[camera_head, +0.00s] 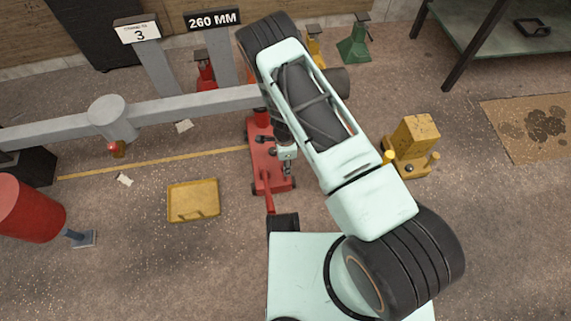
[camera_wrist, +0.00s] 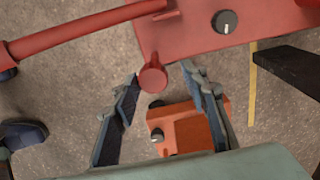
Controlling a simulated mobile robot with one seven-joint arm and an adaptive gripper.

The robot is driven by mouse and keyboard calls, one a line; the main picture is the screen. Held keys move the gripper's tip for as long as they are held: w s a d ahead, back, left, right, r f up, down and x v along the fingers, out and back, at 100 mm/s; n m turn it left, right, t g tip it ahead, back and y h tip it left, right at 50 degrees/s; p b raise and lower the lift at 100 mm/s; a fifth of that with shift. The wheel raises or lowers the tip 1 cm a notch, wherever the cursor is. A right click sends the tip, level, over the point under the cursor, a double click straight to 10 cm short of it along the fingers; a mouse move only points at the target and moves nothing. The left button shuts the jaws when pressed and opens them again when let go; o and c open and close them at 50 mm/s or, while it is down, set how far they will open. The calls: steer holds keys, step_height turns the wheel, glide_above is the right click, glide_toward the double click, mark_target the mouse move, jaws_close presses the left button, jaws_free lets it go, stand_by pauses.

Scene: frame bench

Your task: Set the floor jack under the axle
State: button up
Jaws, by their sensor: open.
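The red floor jack (camera_head: 264,160) stands on the floor, with its far part near the grey axle beam (camera_head: 180,107). My arm hides the far part of the jack and the beam's right end, so I cannot tell whether the jack's head is beneath the beam. My gripper (camera_head: 288,170) is over the jack's near right side. In the wrist view my gripper (camera_wrist: 166,103) is open, with a red peg (camera_wrist: 152,78) between and just ahead of its fingers, apparently untouched. The jack's red body (camera_wrist: 190,35) fills the top, and a red bar (camera_wrist: 85,35) runs to the left.
An orange block with dark knobs (camera_wrist: 190,130) lies below the fingers. A yellow tray (camera_head: 193,200) is left of the jack; a yellow block (camera_head: 415,140) is right. Jack stands (camera_head: 354,45) are at the back. A bench (camera_head: 490,40) is back right. Floor lies clear between tray and jack.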

steer(key=shift+s+r, duration=0.1)
step_height(320, 180, up, 12)
stand_by(0.8)
steer(key=shift+s, duration=0.1)
stand_by(0.4)
